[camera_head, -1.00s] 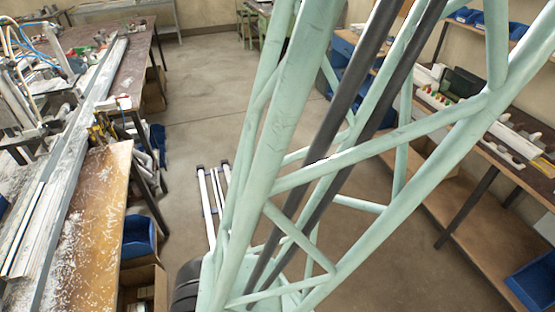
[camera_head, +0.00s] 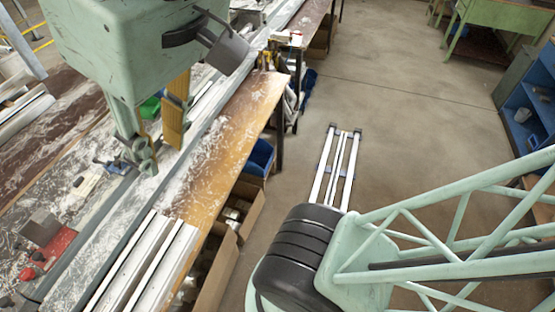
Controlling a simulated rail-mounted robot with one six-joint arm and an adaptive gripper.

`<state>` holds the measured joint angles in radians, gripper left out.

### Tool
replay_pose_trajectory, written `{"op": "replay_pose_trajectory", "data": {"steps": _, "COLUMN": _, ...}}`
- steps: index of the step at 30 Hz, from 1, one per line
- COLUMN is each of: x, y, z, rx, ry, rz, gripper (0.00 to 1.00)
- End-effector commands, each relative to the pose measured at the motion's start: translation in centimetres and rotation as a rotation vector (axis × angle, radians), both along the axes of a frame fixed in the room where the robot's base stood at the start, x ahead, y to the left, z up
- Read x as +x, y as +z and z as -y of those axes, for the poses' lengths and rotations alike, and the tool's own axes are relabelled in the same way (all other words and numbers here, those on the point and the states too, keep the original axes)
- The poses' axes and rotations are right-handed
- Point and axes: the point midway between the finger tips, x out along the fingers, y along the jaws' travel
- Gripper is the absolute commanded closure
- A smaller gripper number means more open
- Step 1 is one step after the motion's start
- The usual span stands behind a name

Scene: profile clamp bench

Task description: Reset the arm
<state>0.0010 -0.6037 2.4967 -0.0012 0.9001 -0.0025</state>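A mint-green body with what look like the fingers of my gripper (camera_head: 155,135) hangs in the upper left, above the long bench (camera_head: 95,210). One part is green with rounded grey-green ends; an orange-yellow plate is beside it. The spread between them is unclear at this angle, and I see nothing held. A grey cylinder-like part juts from the body's right side. My mint-green lattice arm link (camera_head: 450,240) runs from a black ribbed joint (camera_head: 300,255) out past the right edge. The part linking it to the hanging body is out of view.
The bench carries pale profiles (camera_head: 145,265), an orange-brown board (camera_head: 235,130) with shavings, and a red block (camera_head: 50,250). Cardboard boxes (camera_head: 245,210) and a blue bin (camera_head: 262,157) are beside it. White floor rails (camera_head: 335,165) lie mid-view.

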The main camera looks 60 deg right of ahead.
Motion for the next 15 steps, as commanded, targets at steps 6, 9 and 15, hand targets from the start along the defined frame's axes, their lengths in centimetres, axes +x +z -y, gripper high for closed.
{"op": "replay_pose_trajectory", "data": {"steps": 6, "x": -0.3, "y": -0.5, "z": 0.0, "rx": 0.004, "ry": -0.008, "rz": -0.012, "gripper": 0.76}}
{"op": "replay_pose_trajectory", "data": {"steps": 9, "x": -0.2, "y": -0.8, "z": 0.0, "rx": 0.004, "ry": -0.007, "rz": -0.011, "gripper": 0.76}}
{"op": "replay_pose_trajectory", "data": {"steps": 15, "x": -0.2, "y": -2.2, "z": 0.0, "rx": 0.003, "ry": -0.006, "rz": -0.01, "gripper": 0.76}}
